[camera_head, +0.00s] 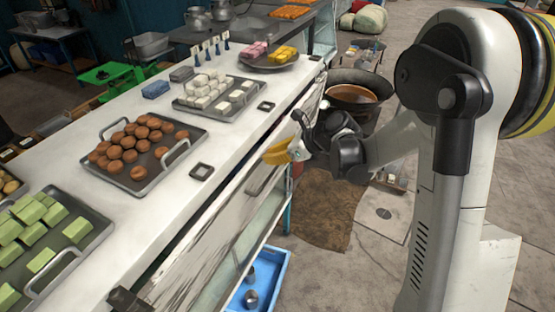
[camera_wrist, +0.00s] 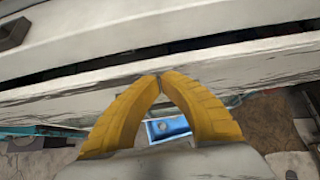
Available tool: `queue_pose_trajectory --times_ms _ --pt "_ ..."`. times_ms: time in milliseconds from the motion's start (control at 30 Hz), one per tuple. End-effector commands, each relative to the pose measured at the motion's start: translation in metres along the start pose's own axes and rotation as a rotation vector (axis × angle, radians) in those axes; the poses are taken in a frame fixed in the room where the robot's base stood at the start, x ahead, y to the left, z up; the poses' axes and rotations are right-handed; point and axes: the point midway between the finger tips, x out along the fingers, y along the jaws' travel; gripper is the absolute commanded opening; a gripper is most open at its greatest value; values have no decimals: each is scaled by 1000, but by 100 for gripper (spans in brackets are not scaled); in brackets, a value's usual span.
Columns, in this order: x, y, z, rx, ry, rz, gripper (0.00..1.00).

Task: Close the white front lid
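The white front lid (camera_head: 185,262) is a long, streaked panel along the front of the white counter (camera_head: 165,205). In the wrist view the lid (camera_wrist: 60,98) runs across the picture, with a dark gap between it and the counter edge above. My gripper (camera_head: 268,155) has yellow fingers and is beside the counter's front edge, near the far part of the lid.
Trays of brown sweets (camera_head: 138,180), white sweets (camera_head: 178,107) and green sweets (camera_head: 8,292) stand on the counter. A blue bin (camera_head: 270,276) is low under the front. A large pan (camera_head: 345,112) stands beyond my gripper. A brown mat (camera_head: 325,210) lies on the floor.

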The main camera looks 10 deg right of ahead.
Motion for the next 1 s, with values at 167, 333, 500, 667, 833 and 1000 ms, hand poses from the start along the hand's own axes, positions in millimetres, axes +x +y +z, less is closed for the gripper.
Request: queue_pose_trajectory --times_ms 167,333,500,667,833,1000 --pt "0 0 1 0 0 0 0" --pt "2 0 2 0 0 1 0" --pt "14 0 15 -1 1 1 0" --pt "15 0 17 0 1 0 0" --pt "14 0 17 0 1 0 0" --pt "10 -2 11 1 0 0 0"
